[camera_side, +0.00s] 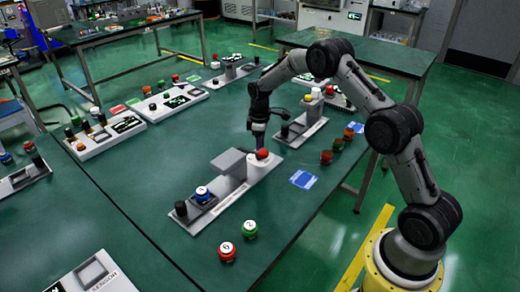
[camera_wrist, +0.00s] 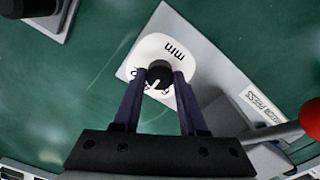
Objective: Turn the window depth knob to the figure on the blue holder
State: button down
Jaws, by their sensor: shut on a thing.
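My gripper (camera_wrist: 160,80) is shut on a small black knob (camera_wrist: 158,73) in the wrist view, with one finger on each side.
A red ball on a lever (camera_wrist: 311,118) stands close to my gripper's right. A grey block (camera_side: 228,161) rises on the panel. Loose red (camera_side: 227,251) and green (camera_side: 250,229) numbered pieces stand in front. A blue card (camera_side: 303,179) lies right. Other panels stand behind.

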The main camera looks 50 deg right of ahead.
jog(key=shift+n, duration=0.3)
jog(key=shift+c, duration=2.2)
grip_release()
notch_tip(320, 180, up, 14)
